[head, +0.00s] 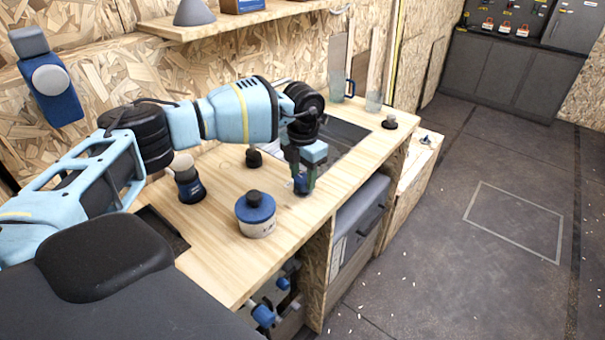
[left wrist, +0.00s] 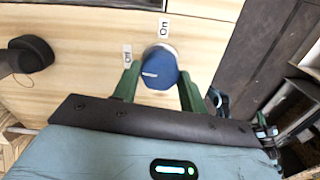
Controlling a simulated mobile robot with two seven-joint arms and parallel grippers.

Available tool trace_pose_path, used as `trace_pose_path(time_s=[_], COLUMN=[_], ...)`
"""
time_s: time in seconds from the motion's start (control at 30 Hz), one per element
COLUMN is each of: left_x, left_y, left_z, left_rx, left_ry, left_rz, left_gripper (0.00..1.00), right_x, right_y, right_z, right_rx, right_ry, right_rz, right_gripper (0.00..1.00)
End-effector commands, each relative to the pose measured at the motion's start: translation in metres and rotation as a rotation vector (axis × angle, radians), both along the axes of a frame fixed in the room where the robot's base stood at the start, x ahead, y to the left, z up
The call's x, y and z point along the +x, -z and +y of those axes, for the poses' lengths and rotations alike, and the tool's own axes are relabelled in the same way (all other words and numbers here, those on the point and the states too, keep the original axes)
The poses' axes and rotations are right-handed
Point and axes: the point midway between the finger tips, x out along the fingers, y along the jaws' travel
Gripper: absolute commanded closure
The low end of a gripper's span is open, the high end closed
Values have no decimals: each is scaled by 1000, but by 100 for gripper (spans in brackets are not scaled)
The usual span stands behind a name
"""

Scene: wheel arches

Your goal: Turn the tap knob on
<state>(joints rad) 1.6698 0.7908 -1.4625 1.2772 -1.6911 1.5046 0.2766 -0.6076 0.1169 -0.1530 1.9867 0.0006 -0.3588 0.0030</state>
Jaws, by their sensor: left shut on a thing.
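The tap knob (left wrist: 160,70) is a round blue knob with a short white mark on its left part. It stands on the wooden counter. An "On" label (left wrist: 164,28) lies just above it in the left wrist view, and an "Off" label (left wrist: 128,56) lies to its left. My left gripper (left wrist: 158,90) points down with its green fingers on either side of the knob, shut on it. In the head view the left gripper (head: 304,186) is low at the counter's front part, and its fingers hide most of the knob. My right gripper is not in view.
A small black piece (head: 253,158) stands behind. Glasses (head: 337,82) stand at the far end. The floor on the right is open.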

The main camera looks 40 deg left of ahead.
Motion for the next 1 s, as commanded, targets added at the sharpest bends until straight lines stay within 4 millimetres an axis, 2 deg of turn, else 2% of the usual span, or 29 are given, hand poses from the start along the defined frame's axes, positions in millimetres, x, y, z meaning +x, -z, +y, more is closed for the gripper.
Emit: trace_pose_path(time_s=[0.43,1.0], left_x=[1,1], left_y=[-1,0], left_z=[0,0], left_rx=[-1,0], left_ry=[398,940], left_rz=[-2,-2], left_gripper=[80,80], right_x=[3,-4], right_y=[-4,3], right_z=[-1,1], right_rx=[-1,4], right_ry=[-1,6], right_rz=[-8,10], right_gripper=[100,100])
